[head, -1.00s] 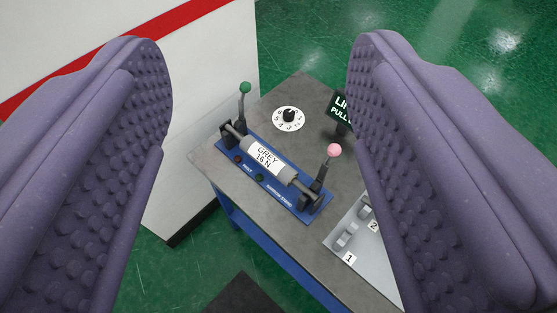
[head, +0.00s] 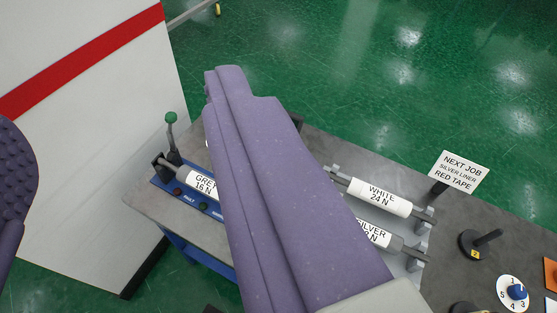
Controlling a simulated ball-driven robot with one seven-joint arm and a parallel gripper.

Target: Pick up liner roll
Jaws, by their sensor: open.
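My gripper (head: 118,105) is open and empty, with two purple fingers spread wide apart. The right finger crosses the middle of the view above the bench, and only part of the left finger shows at the left edge. A silver roll (head: 375,234) labelled SILVER lies in a grey rack on the bench, its left part hidden behind the right finger. A white roll (head: 381,198) labelled "WHITE 24 N" lies just behind it in the same rack. A grey roll (head: 197,181) labelled "GREY 16 N" sits in a blue stand, partly hidden by that finger.
A sign (head: 460,172) reads "NEXT JOB SILVER LINER RED TAPE". A green-topped lever (head: 171,132) rises by the blue stand. A white cabinet (head: 85,160) with a red stripe fills the left.

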